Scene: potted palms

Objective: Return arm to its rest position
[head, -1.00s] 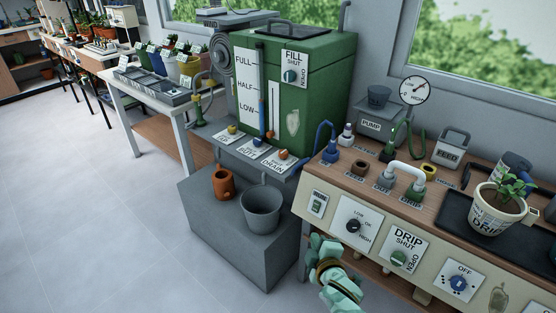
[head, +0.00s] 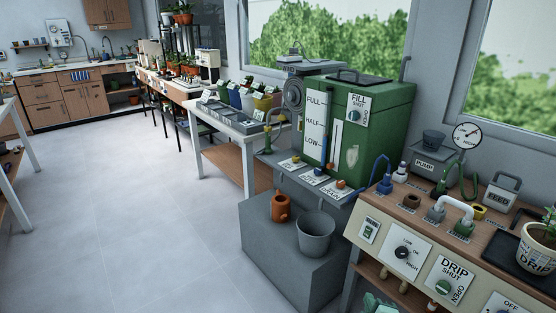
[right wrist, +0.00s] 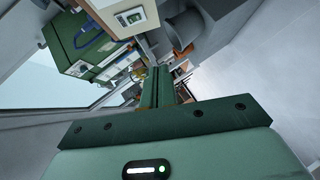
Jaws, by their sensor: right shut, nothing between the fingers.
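My right gripper (head: 376,303) shows only as a pale green tip at the bottom edge of the head view, in front of the bench with the drip panel. In the right wrist view my right gripper's green fingers (right wrist: 158,82) are together, with nothing between them. The gripper is clear of the things around it as far as I can see. The rest of the right arm is out of the head view. My left gripper is in neither view.
The bench front with its drip dial (head: 443,286) is close to my right gripper. Open floor (head: 150,230) lies to the left.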

